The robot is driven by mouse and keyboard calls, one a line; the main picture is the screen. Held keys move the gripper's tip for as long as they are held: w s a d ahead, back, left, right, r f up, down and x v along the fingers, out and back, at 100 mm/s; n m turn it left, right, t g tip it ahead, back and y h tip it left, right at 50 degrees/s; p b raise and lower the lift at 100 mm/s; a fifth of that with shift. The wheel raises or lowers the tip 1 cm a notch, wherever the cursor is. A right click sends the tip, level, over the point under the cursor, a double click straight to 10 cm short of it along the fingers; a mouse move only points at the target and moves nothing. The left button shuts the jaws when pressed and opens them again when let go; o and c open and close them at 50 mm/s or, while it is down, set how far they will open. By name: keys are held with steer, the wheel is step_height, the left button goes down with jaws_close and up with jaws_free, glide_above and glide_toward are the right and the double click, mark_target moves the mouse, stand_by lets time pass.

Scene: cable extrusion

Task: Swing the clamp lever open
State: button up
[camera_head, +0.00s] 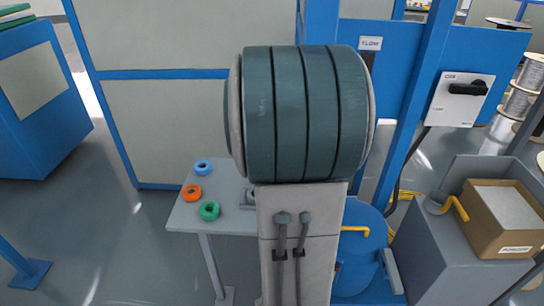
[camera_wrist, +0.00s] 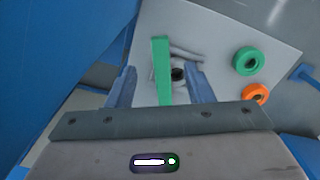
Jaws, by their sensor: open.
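The clamp lever (camera_wrist: 162,50) shows in the wrist view as a green bar, between the two fingers of my gripper (camera_wrist: 162,77). The fingers are open, one on each side of the bar, with a visible gap to both. Whether either finger touches it lower down I cannot tell. Grey rod-like clamp parts and a dark round part (camera_wrist: 177,74) lie beside the lever on a grey table top (camera_wrist: 218,28). In the head view my own arm hides the gripper and the lever; the same table (camera_head: 235,222) shows to its left.
A green ring (camera_head: 209,211), an orange ring (camera_head: 192,192) and a blue ring (camera_head: 203,167) lie on the table, left of the arm. A grey cabinet (camera_head: 440,245) with a cardboard box (camera_head: 505,225) stands at the right. A blue-framed panel (camera_head: 160,130) stands behind.

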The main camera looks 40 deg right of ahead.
step_height(320, 180, up, 6)
steer(key=shift+f, duration=0.15)
